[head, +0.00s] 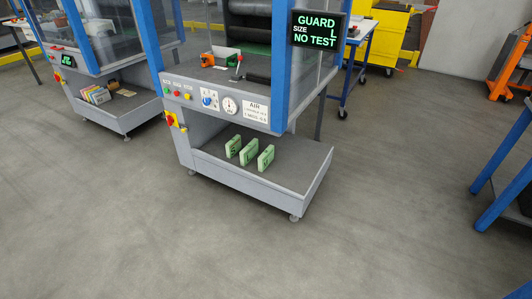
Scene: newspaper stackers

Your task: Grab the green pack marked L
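Three pale green packs stand upright in a row on the low grey shelf (305,160) of the middle machine: a left one (233,146), a middle one (249,152) and a right one (266,158). Narrow gaps separate them. Each has dark marking on its face, too small to read surely, so I cannot tell which bears the L. A display (318,30) above the machine reads GUARD, SIZE L, NO TEST. My gripper is not in view.
The machine's cabinet with a control panel (215,103) overhangs the shelf's back. The shelf has a low front lip. A second machine with a shelf of coloured packs (97,95) stands at left. A blue-legged table (490,210) is at right. Floor in front is clear.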

